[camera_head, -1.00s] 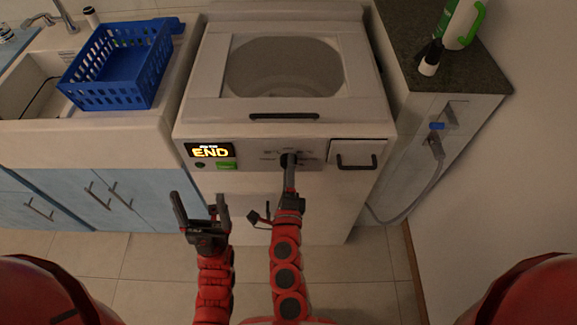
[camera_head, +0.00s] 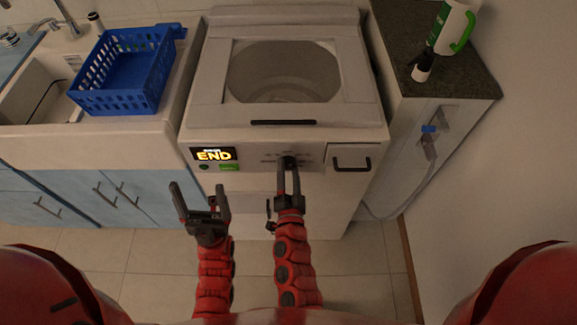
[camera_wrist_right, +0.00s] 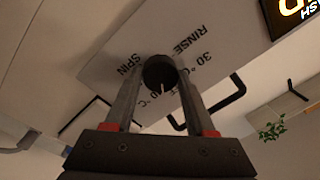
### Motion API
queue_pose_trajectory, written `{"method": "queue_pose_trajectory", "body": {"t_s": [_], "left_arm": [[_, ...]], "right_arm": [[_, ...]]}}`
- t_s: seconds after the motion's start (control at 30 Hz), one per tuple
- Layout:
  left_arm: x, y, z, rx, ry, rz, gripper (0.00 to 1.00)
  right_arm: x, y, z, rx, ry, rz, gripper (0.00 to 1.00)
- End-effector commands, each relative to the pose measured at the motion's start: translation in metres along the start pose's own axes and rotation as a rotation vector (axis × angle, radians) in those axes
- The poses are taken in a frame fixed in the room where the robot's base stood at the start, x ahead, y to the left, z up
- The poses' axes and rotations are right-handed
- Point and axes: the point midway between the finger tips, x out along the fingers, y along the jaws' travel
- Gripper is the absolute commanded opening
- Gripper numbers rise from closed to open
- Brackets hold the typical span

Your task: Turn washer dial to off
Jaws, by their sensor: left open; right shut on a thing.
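The washer (camera_head: 285,72) stands ahead with its round tub open to view. Its front panel has a lit display (camera_head: 213,154) reading END, a green button (camera_head: 229,167) below it, and a black dial (camera_head: 289,161). My right gripper (camera_head: 289,170) is at the panel, shut on the dial. In the right wrist view the dial (camera_wrist_right: 158,72) sits between the two fingertips, with labels such as RINSE, SPIN and 30 °C printed around it; fingers hide part of them. My left gripper (camera_head: 200,192) is open and empty, in front of the washer's lower left side, apart from it.
A blue basket (camera_head: 125,75) sits on the sink counter at left. A white bottle with a green handle (camera_head: 453,27) stands on the dark counter (camera_head: 440,72) at right. The drawer handle (camera_head: 351,164) is right of the dial. Floor in front is clear.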

Motion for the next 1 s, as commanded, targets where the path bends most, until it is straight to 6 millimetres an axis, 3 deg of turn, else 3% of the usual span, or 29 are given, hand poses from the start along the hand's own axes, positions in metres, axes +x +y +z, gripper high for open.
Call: {"method": "queue_pose_trajectory", "body": {"t_s": [0.5,1.0], "left_arm": [[0.03,-0.002,-0.005,0.0,0.0,0.0,0.85],[0.037,-0.002,-0.006,0.0,0.0,0.0,0.85]], "right_arm": [[-0.001,0.0,-0.001,-0.421,-0.029,-0.006,0.0],[-0.001,0.0,0.0,-0.567,-0.036,-0.01,0.0]]}}
